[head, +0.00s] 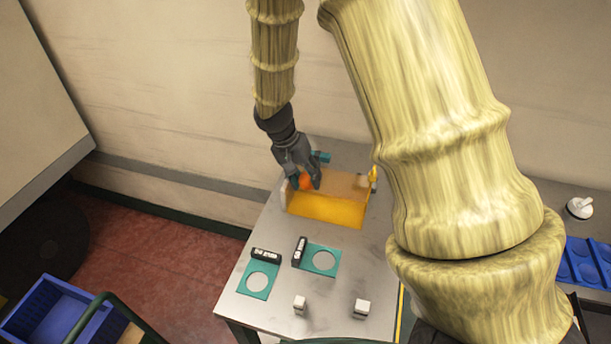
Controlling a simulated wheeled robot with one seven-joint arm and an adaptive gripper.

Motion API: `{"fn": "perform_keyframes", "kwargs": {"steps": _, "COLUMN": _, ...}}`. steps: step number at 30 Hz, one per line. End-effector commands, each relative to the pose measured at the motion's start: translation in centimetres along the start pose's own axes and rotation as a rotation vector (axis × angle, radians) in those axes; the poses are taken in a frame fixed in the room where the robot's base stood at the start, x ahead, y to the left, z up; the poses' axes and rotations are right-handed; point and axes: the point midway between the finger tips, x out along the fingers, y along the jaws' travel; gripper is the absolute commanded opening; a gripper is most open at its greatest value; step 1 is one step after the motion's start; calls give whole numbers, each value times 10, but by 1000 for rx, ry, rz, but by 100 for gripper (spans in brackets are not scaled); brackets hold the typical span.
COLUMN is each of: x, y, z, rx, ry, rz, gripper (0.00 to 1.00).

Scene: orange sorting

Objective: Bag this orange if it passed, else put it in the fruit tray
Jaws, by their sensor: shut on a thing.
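My gripper (306,185) points down at the back left of the metal table and is shut on an orange (305,181), which shows between the fingers. The orange is at the left rear edge of an open-looking yellow-orange box (328,211) with a tan back part. I cannot tell whether the orange is inside it, above it or touching it. A blue tray with round hollows (590,262) is at the right edge, partly cut off. No bag can be clearly made out, and no pass mark on the orange can be read.
Two teal plates with pale discs, left (258,281) and right (321,260), lie mid-table, each beside a black label block. The lettering is too small to read. A blue crate (45,310) is at lower left.

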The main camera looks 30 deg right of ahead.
Motion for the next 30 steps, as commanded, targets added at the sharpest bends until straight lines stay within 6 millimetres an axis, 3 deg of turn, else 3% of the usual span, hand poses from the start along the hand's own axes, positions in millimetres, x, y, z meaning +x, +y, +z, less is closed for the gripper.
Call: {"fn": "perform_keyframes", "kwargs": {"steps": 30, "x": 20, "y": -6, "z": 3, "rx": 1, "ry": 0, "rz": 0, "gripper": 19}}
